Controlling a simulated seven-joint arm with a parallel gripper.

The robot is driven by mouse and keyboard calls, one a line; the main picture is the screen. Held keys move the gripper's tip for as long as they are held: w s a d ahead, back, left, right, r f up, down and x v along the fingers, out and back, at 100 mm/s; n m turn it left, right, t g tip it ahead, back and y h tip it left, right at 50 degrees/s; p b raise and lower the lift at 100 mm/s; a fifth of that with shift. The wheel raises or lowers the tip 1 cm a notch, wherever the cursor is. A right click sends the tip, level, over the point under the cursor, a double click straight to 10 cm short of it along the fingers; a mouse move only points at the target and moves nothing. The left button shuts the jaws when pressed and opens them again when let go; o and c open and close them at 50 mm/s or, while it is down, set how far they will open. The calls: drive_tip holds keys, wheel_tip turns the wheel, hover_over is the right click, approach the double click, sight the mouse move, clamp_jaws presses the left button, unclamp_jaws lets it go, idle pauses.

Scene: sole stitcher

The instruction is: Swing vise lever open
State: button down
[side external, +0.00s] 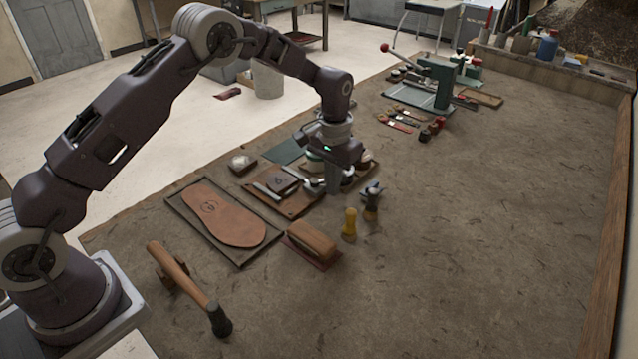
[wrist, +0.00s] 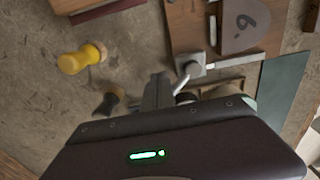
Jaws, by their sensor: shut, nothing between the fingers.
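A small metal clamp, which looks like the vise (wrist: 196,64), sits at the edge of a wooden board (wrist: 185,30) in the wrist view. A thin bright rod, probably its lever (wrist: 181,80), slants from it toward my fingers. My gripper (wrist: 158,92) is shut and empty, pointing down beside the rod. I cannot tell whether the fingers touch it. In the side view my gripper (side external: 333,190) is low over the front right of the board, and it partly hides the clamp (side external: 312,185).
A yellow-handled tool (side external: 349,225) and a dark-handled tool (side external: 371,205) stand close to my gripper. A green press (side external: 436,85) stands behind. The bench's right side is clear.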

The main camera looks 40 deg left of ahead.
drive_tip(key=shift+s, duration=0.25)
drive_tip(key=shift+d, duration=0.1)
wheel_tip(320, 180, up, 6)
idle(0.5)
drive_tip(key=shift+s, duration=0.1)
drive_tip(key=s, duration=0.6)
drive_tip(key=shift+s+d, duration=0.2)
